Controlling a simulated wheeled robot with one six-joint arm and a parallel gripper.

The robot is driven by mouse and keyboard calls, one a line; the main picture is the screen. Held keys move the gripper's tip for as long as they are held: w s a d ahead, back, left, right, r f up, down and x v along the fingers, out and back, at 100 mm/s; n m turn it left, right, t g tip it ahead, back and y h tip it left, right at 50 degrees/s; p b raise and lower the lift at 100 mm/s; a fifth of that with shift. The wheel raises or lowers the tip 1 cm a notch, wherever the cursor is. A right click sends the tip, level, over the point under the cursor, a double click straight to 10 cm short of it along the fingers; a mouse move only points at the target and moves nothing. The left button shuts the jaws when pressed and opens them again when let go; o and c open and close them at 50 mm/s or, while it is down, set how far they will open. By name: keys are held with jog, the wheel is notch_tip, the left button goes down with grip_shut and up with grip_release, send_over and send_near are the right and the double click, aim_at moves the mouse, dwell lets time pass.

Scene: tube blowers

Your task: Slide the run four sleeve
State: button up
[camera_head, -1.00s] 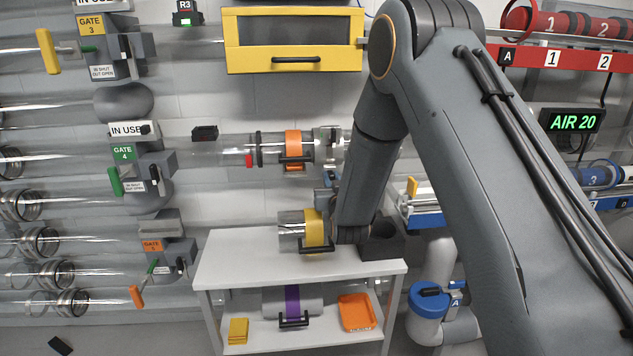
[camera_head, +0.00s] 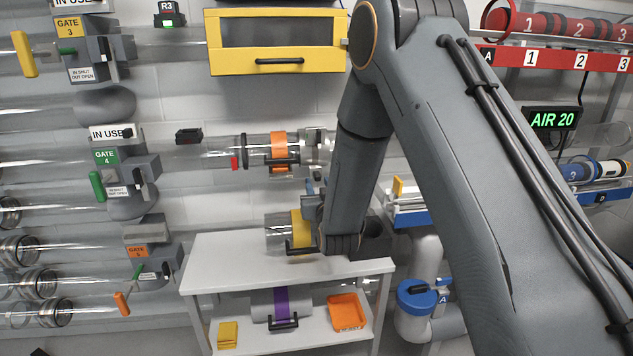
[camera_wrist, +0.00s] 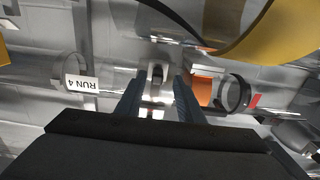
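The run four sleeve, with an orange band (camera_head: 279,147) and a black handle, sits around the clear tube right of the gate 4 unit (camera_head: 106,158). A grey metal collar (camera_head: 314,143) is just right of it. The wrist view looks upside down and shows the orange band (camera_wrist: 207,90), a black ring (camera_wrist: 240,93) and the RUN 4 label (camera_wrist: 81,82) on the tube. My gripper (camera_wrist: 158,85) has its fingers apart, facing the tube beside the orange band. A pale metal part shows between the fingertips; contact cannot be told. In the head view my arm mostly hides the gripper.
Below, a white table (camera_head: 225,255) carries a clear cylinder with a yellow band (camera_head: 301,228) close to my wrist. Its lower shelf holds a purple-banded sleeve (camera_head: 281,304) and an orange tray (camera_head: 348,312). A yellow box (camera_head: 277,70) hangs above the tube.

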jog(key=s, duration=0.4)
jog(key=shift+s+d, duration=0.15)
jog(key=shift+d, duration=0.05)
jog(key=shift+s+d+r+g+p, duration=0.15)
jog(key=shift+s+d+g+p, duration=0.15)
jog(key=shift+d+g, duration=0.2)
jog(key=s+d+r+g+p, duration=0.1)
jog(key=s+d+g+p, duration=0.2)
jog(key=s, duration=1)
jog(key=s+d+r+m+g+h+p, duration=0.1)
jog(key=s+d+g, duration=0.5)
jog(key=s, duration=0.7)
jog(key=s+d+r+g+h+p, duration=0.1)
jog(key=s+d+r+g+p, duration=0.2)
jog(key=s+g, duration=0.4)
jog(key=s+d+p, duration=0.1)
jog(key=s, duration=0.6)
jog(key=shift+d+g+p, duration=0.35)
jog(key=shift+g+p, duration=0.05)
